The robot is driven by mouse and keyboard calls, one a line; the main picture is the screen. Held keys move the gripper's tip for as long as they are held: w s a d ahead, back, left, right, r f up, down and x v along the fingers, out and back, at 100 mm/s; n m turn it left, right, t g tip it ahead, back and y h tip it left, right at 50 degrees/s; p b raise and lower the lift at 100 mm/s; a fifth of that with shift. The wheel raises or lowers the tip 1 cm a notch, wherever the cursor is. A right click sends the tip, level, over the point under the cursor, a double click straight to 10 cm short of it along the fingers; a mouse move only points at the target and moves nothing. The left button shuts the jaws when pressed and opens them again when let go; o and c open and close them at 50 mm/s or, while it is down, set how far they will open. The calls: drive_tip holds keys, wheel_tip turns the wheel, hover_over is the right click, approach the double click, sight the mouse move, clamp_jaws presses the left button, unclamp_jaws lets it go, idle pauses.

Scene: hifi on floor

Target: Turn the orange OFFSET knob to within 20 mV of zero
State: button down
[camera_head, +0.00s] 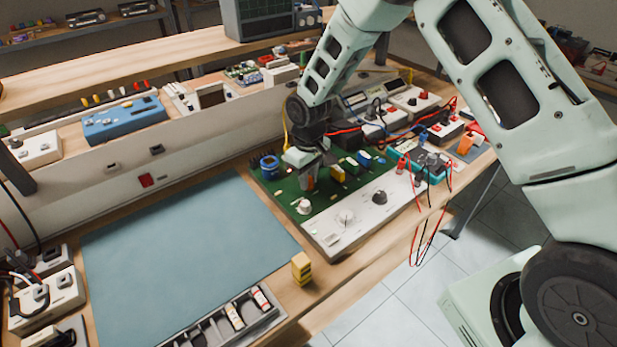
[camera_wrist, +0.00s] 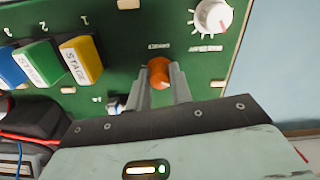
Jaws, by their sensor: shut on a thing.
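The orange OFFSET knob (camera_wrist: 159,72) sits on the green circuit board (camera_wrist: 120,70) in the wrist view. My gripper (camera_wrist: 160,85) is shut on the knob, with one grey finger on each side of it. In the head view my gripper (camera_head: 308,180) reaches down onto the green board (camera_head: 285,197), and the knob is mostly hidden there. No readable voltage value shows; a meter-like box (camera_head: 357,99) behind the board has a display too small to read.
A white knob (camera_wrist: 212,16) with a printed scale is near the gripper. Yellow (camera_wrist: 82,59) and green (camera_wrist: 38,64) STAGE blocks stand to the left. A white panel (camera_head: 365,210) with knobs fronts the board. Red and black leads hang at the right. The blue mat (camera_head: 185,250) is clear.

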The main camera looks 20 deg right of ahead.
drive_tip(key=shift+n, duration=0.3)
drive_tip(key=c, duration=1.3)
unclamp_jaws()
drive_tip(key=shift+o, duration=0.2)
drive_tip(key=shift+r, duration=0.15)
wheel_tip(320, 180, up, 17)
drive_tip(key=b, duration=0.2)
drive_tip(key=shift+r, duration=0.15)
